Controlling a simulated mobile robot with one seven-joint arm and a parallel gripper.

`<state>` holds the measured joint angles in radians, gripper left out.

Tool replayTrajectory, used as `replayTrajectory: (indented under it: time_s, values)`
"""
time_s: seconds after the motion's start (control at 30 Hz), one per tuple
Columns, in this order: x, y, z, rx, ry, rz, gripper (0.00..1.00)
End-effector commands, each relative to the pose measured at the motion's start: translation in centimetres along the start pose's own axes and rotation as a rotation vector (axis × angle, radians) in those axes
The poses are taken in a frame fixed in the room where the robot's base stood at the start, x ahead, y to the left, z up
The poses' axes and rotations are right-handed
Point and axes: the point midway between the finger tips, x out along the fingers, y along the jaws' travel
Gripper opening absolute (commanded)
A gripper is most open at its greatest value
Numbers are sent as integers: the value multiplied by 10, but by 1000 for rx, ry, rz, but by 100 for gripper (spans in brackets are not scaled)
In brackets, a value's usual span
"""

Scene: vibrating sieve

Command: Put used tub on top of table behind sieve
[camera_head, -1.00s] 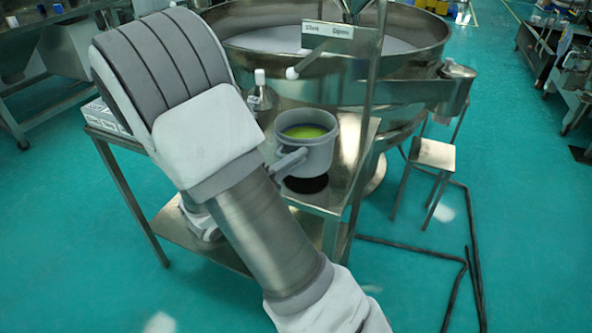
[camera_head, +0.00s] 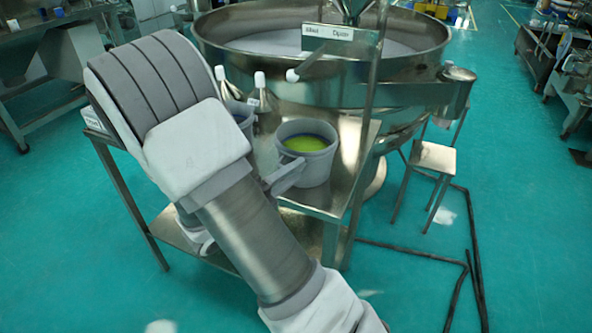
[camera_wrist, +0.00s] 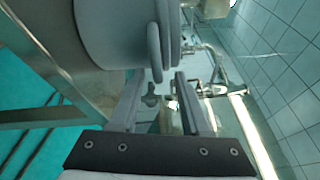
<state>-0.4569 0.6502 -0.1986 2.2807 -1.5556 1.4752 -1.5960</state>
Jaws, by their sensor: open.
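A grey tub (camera_head: 305,168) with yellow-green contents stands upright on the metal table (camera_head: 318,205), near its right front corner, in front of the large round sieve (camera_head: 290,90). My gripper (camera_head: 280,178) is at the tub's left front side, partly hidden by my arm. In the wrist view the tub (camera_wrist: 112,32) fills the upper left, with its handle (camera_wrist: 153,48) at the open fingers (camera_wrist: 158,80). The fingers are apart; whether one touches the handle is unclear.
A second tub with a blue rim (camera_head: 243,112) is partly hidden behind my arm. A metal post (camera_head: 368,130) rises right of the grey tub. A small stool (camera_head: 433,157) stands at the right.

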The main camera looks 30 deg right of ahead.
Motion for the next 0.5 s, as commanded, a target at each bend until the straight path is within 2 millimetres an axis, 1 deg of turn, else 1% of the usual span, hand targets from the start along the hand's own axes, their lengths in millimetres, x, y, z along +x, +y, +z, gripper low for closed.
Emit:
replayTrajectory:
  time_s: [0.3,0.4,0.5]
  values:
    - [-66,0,1,0,-5,1,46]
    - [-84,-1,0,-1,-4,0,46]
    - [-98,0,1,0,-3,0,46]
